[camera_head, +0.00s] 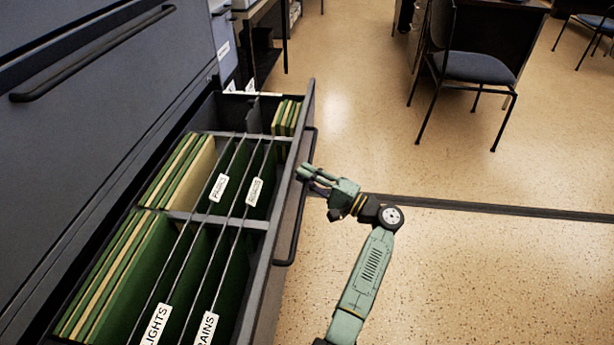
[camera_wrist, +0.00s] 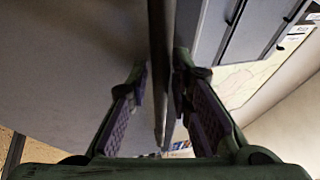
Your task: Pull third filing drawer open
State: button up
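A grey filing drawer (camera_head: 272,240) stands pulled out from the cabinet (camera_head: 110,90) in the head view, showing green and yellow folders inside. Its dark bar handle (camera_head: 297,235) runs along the outer front face. My gripper (camera_head: 309,176) is at the handle, outside the drawer front, its fingers pointing left towards it. In the wrist view a dark bar (camera_wrist: 160,60), seemingly the handle, passes between my two fingers (camera_wrist: 161,80). The fingers are apart, with a small gap beside the bar on the left; contact on the right is unclear.
A closed drawer with a bar handle (camera_head: 95,55) is above the open one. Folders carry white labels (camera_head: 157,325). A blue chair (camera_head: 472,68) and desks stand at the back. The speckled floor (camera_head: 480,270) to the right of the drawer is clear.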

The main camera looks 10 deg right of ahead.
jog(key=v, duration=1.2)
jog(key=shift+d, duration=0.1)
